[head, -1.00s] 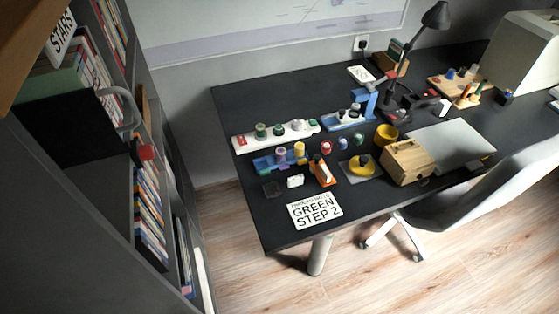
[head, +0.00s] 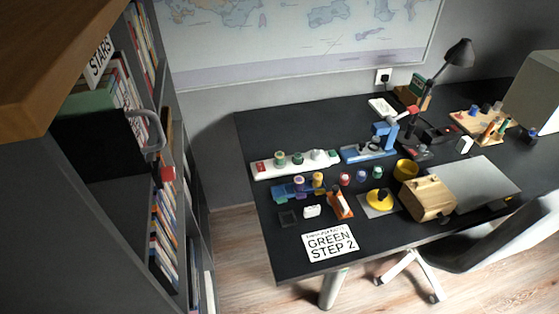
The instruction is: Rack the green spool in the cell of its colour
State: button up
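A small green spool (head: 377,172) stands on the dark desk, at the right end of a short row with a red spool (head: 344,179) and a blue spool (head: 361,175). A low rack with coloured cells (head: 281,192) lies to the left of this row. A purple spool (head: 299,184) and a yellow spool (head: 318,180) stand at the rack. The colours of its other cells are too small to tell surely. My gripper is not in view.
A white strip (head: 263,168) with green and white pieces and a blue stand (head: 368,153) lie behind. A yellow disc (head: 379,200), wooden box (head: 428,199), yellow cup (head: 405,169) and "GREEN STEP 2" card (head: 330,242) crowd the desk. A bookshelf (head: 175,120) stands left.

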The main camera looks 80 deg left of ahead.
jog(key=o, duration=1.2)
